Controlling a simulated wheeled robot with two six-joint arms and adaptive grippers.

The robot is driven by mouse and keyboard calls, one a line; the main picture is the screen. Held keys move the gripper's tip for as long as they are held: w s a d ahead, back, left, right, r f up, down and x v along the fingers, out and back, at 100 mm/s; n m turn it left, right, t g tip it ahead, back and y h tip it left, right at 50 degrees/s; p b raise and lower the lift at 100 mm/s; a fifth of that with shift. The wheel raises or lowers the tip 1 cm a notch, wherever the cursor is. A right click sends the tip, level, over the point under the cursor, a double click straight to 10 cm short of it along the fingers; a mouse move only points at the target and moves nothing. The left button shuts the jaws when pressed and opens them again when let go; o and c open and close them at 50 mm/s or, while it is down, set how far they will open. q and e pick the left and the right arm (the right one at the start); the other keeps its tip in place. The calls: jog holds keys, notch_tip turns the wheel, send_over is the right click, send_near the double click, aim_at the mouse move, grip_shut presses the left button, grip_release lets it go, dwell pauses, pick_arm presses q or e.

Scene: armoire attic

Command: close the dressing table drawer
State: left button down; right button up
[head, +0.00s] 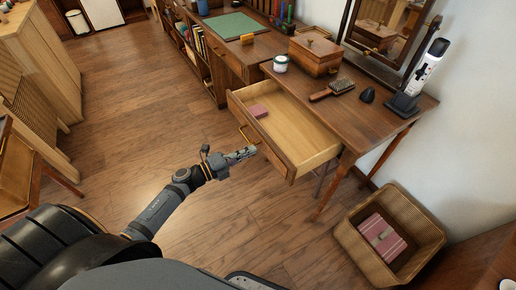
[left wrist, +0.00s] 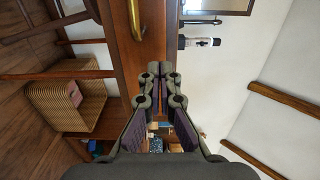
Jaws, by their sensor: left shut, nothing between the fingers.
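The dressing table (head: 350,118) stands against the right wall. Its drawer (head: 305,150) is pulled well out, with a pink item (head: 259,111) lying inside. The drawer front has a brass handle (head: 246,134), which also shows in the left wrist view (left wrist: 138,18). My left gripper (head: 250,151) is shut and empty, close in front of the drawer front below the handle in the head view. I cannot tell if it touches the wood. In the left wrist view its fingers (left wrist: 161,72) point at the brown drawer front (left wrist: 120,45). My right gripper is not in view.
On the tabletop are a wooden box (head: 315,54), a brush (head: 332,90), a white jar (head: 281,63) and a white device on a stand (head: 428,68). A wicker basket (head: 425,217) stands on the floor at right. A desk (head: 228,50) adjoins behind. Floor left of the drawer is clear.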

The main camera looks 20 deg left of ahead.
aim_at(266, 143)
pick_arm(q)
jog(key=shift+x, duration=1.9)
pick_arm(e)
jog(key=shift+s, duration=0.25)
pick_arm(q)
jog(key=shift+d, duration=0.1)
jog(key=shift+w+d+r, duration=0.1)
jog(key=shift+w+d, duration=0.2)
jog(key=shift+w, duration=0.15)
jog(key=x, duration=1.2)
jog(key=b+x, duration=0.2)
jog(key=x, duration=0.6)
jog(key=shift+d, duration=0.1)
jog(key=shift+b+x, duration=0.3)
jog(key=shift+x, duration=0.6)
jog(key=shift+r, duration=0.1)
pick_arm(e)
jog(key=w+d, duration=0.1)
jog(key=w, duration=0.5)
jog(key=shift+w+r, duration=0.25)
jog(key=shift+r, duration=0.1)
pick_arm(q)
jog(key=shift+r, duration=0.1)
